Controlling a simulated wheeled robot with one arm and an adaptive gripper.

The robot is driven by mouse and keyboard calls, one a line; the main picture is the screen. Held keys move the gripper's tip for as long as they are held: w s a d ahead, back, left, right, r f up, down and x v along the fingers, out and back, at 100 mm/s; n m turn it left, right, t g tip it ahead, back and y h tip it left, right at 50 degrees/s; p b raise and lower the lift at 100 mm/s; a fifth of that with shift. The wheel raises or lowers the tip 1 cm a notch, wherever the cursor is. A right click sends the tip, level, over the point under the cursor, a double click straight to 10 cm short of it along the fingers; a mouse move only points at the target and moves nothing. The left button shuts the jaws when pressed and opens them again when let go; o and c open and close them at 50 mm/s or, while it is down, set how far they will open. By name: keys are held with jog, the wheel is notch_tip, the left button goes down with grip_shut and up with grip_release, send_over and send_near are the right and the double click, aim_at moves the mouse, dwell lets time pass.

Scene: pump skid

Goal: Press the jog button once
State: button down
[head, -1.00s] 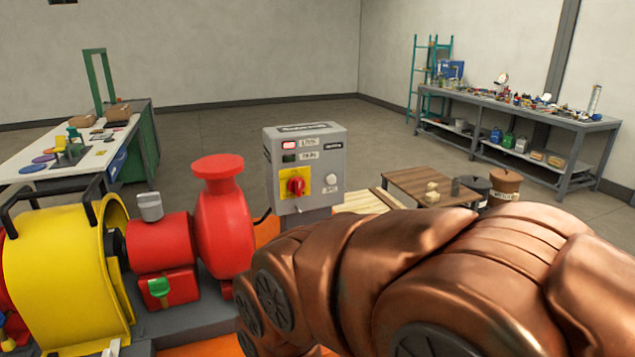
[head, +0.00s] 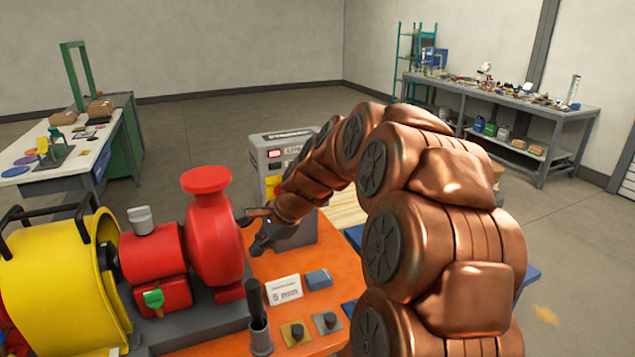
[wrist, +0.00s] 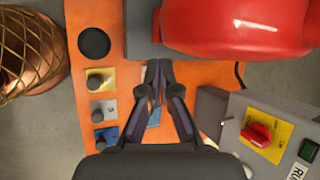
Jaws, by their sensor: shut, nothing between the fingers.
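The grey control box (head: 268,153) stands behind my arm in the head view, with its lower right front covered by the arm. In the wrist view the box (wrist: 228,137) is at the lower right, with a red knob (wrist: 258,134) on a yellow plate. A pale round shape (wrist: 248,172) at the bottom edge there looks like the jog button, partly cut off; in the head view the button is hidden. My gripper (head: 253,232) is shut and empty, pointing down over the orange base (head: 262,268), left of the box in the wrist view (wrist: 159,68) and apart from it.
The red pump (head: 212,235) is close to my gripper on the left. A yellow guard (head: 50,262) is further left. The floor behind is clear.

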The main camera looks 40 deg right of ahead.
jog(key=w+d+m+t+h, duration=0.2)
jog(key=d+m, duration=1)
jog(key=d, duration=1.5)
jog(key=shift+f+m+t+h, duration=0.3)
jog(key=shift+f+t+h, duration=0.1)
jog(key=shift+t+h, duration=0.45)
jog(key=shift+w, duration=0.15)
jog(key=w+d+p, duration=0.1)
jog(key=w+d, duration=0.1)
jog(key=w, duration=0.6)
jog(key=shift+d, duration=0.4)
jog(key=shift+w+r+p, duration=0.1)
jog(key=shift+w+p, duration=0.25)
jog(key=shift+p, duration=0.4)
